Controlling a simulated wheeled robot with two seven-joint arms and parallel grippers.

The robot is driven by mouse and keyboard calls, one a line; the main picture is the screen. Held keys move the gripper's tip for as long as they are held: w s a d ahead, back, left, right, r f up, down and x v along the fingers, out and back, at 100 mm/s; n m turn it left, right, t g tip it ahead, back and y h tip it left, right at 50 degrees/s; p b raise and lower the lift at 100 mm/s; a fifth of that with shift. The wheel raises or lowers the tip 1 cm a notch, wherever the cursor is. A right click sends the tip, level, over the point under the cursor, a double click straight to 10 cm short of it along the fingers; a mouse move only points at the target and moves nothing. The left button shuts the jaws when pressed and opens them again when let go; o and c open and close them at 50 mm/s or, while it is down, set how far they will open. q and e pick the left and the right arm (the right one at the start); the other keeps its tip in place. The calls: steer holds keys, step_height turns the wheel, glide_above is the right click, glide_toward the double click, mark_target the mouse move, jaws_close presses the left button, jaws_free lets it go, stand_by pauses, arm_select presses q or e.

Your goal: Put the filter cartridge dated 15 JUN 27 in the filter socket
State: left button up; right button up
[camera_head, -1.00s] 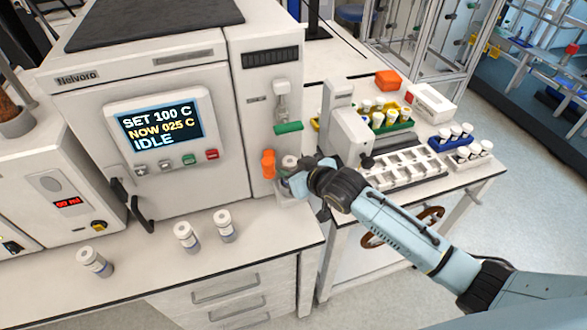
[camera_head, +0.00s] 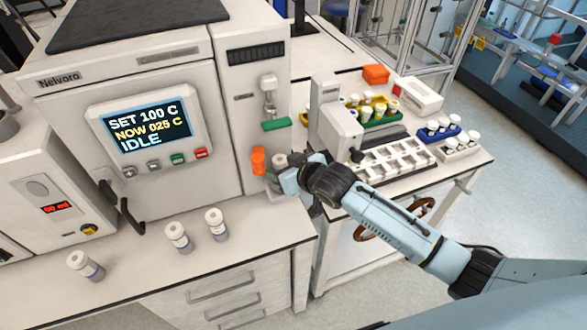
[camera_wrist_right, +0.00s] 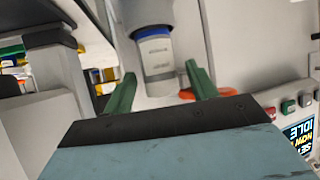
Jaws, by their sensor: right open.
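Three similar cartridges stand on the bench: left (camera_head: 85,265), middle (camera_head: 178,238) and right (camera_head: 217,224). Their dates are unreadable. My left gripper is not in view.
The reactor's screen (camera_head: 147,122) reads SET 100 C, NOW 025 C, IDLE. The orange lever (camera_head: 258,160) and a green handle (camera_head: 276,124) are close to my gripper. A side table at right holds a white compartment tray (camera_head: 385,180) and racks of vials. The front bench is mostly clear.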

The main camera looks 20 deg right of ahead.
steer(key=v, duration=1.2)
